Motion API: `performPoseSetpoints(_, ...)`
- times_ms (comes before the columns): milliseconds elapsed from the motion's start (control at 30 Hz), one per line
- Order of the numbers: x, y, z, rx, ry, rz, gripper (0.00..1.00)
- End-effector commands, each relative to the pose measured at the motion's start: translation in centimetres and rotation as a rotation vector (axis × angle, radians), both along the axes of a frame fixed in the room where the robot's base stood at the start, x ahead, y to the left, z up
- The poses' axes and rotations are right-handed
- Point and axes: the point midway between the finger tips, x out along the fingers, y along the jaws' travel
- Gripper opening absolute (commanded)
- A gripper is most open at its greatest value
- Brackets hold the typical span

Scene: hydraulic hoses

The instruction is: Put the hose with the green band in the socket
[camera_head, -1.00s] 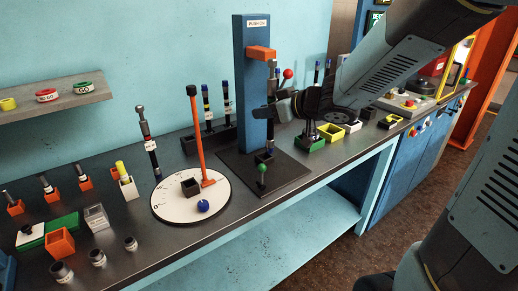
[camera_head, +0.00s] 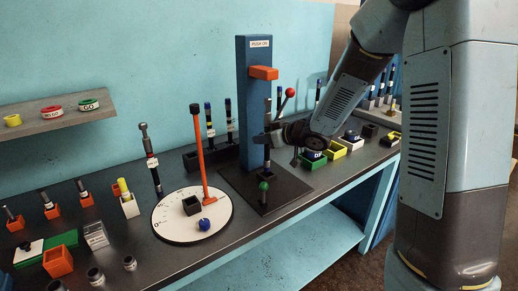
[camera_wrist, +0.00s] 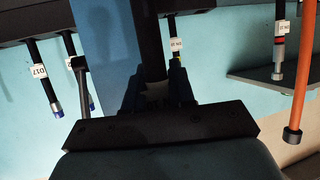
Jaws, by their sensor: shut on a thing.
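My gripper (camera_head: 271,134) is shut on a dark upright hose (camera_head: 267,155) in front of the blue press column, in the head view. The hose's lower end is at the small black socket (camera_head: 264,174) on the dark base plate; I cannot tell how deep it sits. Its top is below the orange bracket (camera_head: 263,73), with a gap between. No green band can be made out on the held hose. In the wrist view my gripper (camera_wrist: 160,95) is dark, and its fingers mostly hide what they hold.
Racked hoses (camera_head: 229,120) stand behind. Green and yellow bins (camera_head: 313,161) are at right.

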Motion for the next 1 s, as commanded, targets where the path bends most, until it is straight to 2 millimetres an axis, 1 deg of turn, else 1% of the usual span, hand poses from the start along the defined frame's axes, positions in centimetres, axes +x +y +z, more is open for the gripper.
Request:
performPoseSetpoints(267, 0.8, 0.1, -1.0, 0.001, 0.000, 0.000, 0.00)
performPoseSetpoints(433, 1.0, 0.1, -3.1, 0.001, 0.004, -0.001, 0.00)
performPoseSetpoints(533, 1.0, 0.1, -4.1, 0.001, 0.001, 0.001, 0.00)
performPoseSetpoints(900, 1.0, 0.1, -4.4, 0.001, -0.001, 0.000, 0.00)
performPoseSetpoints(933, 1.0, 0.1, -4.4, 0.000, 0.000, 0.000, 0.27)
performPoseSetpoints(1000, 1.0, 0.1, -4.4, 0.000, 0.000, 0.000, 0.34)
